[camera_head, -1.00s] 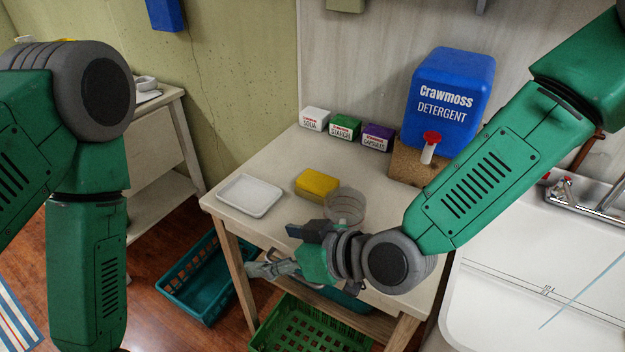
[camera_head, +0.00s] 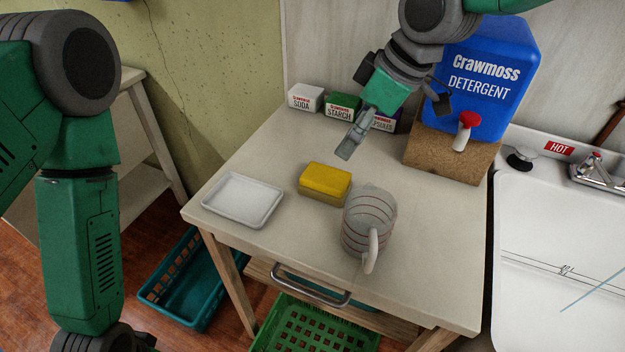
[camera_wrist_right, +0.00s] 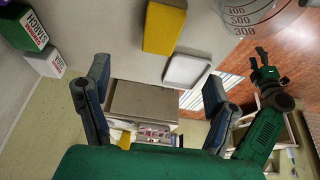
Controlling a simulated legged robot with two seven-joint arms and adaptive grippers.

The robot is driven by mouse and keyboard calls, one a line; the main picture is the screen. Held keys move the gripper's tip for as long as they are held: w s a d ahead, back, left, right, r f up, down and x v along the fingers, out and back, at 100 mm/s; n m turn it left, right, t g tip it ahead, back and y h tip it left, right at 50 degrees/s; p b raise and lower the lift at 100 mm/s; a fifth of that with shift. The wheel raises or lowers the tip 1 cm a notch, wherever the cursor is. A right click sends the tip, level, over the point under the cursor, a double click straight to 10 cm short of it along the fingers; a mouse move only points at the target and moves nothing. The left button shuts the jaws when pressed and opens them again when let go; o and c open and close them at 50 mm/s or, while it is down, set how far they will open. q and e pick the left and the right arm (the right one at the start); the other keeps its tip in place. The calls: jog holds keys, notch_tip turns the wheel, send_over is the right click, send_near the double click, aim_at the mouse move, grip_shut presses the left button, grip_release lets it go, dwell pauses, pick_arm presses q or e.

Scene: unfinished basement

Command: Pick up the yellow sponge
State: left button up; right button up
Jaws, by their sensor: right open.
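The yellow sponge (camera_head: 325,181) lies flat on the table between the white tray and the clear measuring jug. It also shows at the top of the right wrist view (camera_wrist_right: 163,27). My right gripper (camera_head: 352,138) is above the back of the table, beyond the sponge and apart from it. In the right wrist view its two fingers (camera_wrist_right: 157,78) are spread with nothing between them. My left arm hangs at the left of the head view, its gripper out of that frame. My left gripper (camera_wrist_right: 268,68) shows small in the right wrist view, its opening unclear.
The clear jug (camera_head: 368,222) stands close to the sponge's right. The white tray (camera_head: 243,200) is to its left. Soda (camera_head: 306,98), starch (camera_head: 342,106) and capsules boxes (camera_head: 384,122) line the wall. The blue detergent container (camera_head: 484,85) stands back right. Baskets sit below.

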send_near(324, 175)
jog(key=f, duration=0.1)
jog(key=d+f, duration=0.1)
jog(key=f, duration=0.1)
jog(key=shift+w+d+f+b, duration=0.15)
jog(key=shift+w+f+b, duration=0.1)
jog(key=shift+w+b, duration=0.05)
jog(key=a+f, duration=0.2)
jog(key=shift+w+a, duration=0.25)
jog(key=shift+a+f, duration=0.1)
jog(key=shift+a, duration=0.25)
jog(key=x, duration=0.4)
jog(key=shift+d+f+b, duration=0.25)
jog(key=shift+d+b, duration=0.05)
jog(key=shift+d+f, duration=0.1)
jog(key=shift+d, duration=0.1)
jog(key=shift+a, duration=0.45)
jog(key=c, duration=1.2)
pick_arm(q)
jog(key=shift+d+f, duration=0.25)
jog(key=shift+f, duration=0.3)
pick_arm(e)
jog(key=shift+a, duration=0.2)
